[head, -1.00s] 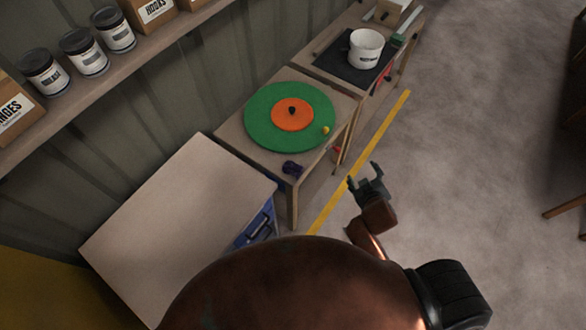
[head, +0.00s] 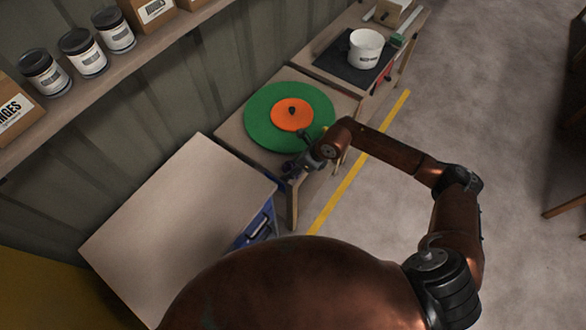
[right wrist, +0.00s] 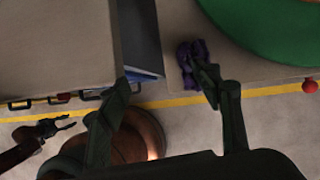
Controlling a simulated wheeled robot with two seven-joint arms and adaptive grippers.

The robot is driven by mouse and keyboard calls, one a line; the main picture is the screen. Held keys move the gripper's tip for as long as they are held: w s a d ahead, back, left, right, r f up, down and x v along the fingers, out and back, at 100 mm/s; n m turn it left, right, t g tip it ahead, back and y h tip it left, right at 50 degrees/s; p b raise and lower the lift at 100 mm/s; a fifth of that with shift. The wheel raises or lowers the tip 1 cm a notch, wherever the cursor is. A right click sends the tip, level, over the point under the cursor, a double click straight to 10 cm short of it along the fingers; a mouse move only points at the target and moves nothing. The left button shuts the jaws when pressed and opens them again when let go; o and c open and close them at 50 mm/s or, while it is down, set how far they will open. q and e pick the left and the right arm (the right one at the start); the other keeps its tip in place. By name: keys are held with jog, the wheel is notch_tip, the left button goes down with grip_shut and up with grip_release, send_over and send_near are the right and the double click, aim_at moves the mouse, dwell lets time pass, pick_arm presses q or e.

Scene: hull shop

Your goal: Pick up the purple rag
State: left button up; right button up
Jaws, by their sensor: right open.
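The purple rag (right wrist: 190,62) lies crumpled at the near corner of the wooden bench with the green disc. In the head view the rag (head: 290,171) is partly hidden by my right gripper (head: 302,162). In the right wrist view my right gripper (right wrist: 168,90) is open and empty. The rag shows beside the tip of its right-hand finger, and I cannot tell whether they touch. My left gripper (right wrist: 62,124) shows small at the left of the right wrist view, its fingers apart and nothing between them. It is not in the head view.
The bench bears a green disc (head: 262,131) with an orange centre (head: 290,115). A pale-topped cabinet (head: 180,215) with blue drawers stands beside it. A white pot (head: 366,49) sits on a dark mat farther back.

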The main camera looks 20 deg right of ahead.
aim_at(292, 168)
jog(key=shift+h, duration=0.9)
jog(key=d+f, duration=0.1)
jog(key=w+d+f, duration=0.1)
jog(key=d+f, duration=0.1)
jog(key=shift+w+d, duration=0.3)
jog(key=shift+d, duration=0.1)
jog(key=x, duration=0.4)
jog(key=b+x, duration=0.1)
jog(key=shift+w+a+f, duration=0.15)
jog(key=shift+w+f, duration=0.1)
jog(key=shift+w, duration=0.2)
jog(key=shift+c, duration=0.2)
jog(key=c, duration=0.8)
jog(key=shift+o, duration=0.2)
